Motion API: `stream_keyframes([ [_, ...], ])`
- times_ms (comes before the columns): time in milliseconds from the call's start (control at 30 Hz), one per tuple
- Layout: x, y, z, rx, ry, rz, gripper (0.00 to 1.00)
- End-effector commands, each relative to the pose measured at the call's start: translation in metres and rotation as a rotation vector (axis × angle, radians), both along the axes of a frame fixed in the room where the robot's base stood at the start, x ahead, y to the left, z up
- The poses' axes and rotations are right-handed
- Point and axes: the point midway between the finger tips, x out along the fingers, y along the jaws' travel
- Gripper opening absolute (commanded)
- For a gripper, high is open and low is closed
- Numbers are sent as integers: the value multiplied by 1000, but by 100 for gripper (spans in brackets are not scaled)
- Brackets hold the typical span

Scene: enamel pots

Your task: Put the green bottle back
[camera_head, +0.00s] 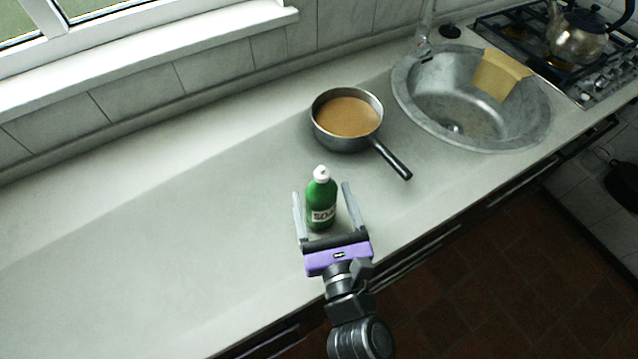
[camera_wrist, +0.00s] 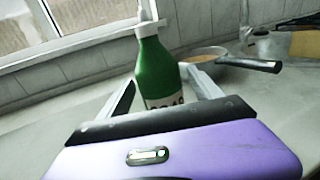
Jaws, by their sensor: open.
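The green bottle (camera_head: 321,200) has a white cap and a white label with dark letters that look like "SOAP". It stands upright on the grey counter (camera_head: 180,250). My gripper (camera_head: 322,190) is open, with one finger on each side of the bottle. In the head view there is a gap between the bottle and each finger. The wrist view also shows the bottle (camera_wrist: 157,70) between the fingers, with its lower part hidden behind the gripper's body.
A steel saucepan (camera_head: 347,115) with brown contents stands behind the bottle, its black handle pointing front right. A round sink (camera_head: 430,125) with a yellow cloth (camera_head: 500,73) on its rim is at the back right. A stove (camera_head: 600,80) with a kettle (camera_head: 578,35) is beyond. The counter's left is clear.

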Motion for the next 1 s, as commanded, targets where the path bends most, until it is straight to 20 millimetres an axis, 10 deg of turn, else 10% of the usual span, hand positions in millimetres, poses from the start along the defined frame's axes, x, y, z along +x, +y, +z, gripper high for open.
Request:
stream_keyframes([
  [400, -68, -21, -2, 1, 1, 1, 75],
  [1000, -90, -37, -9, 165, 82, -12, 75],
])
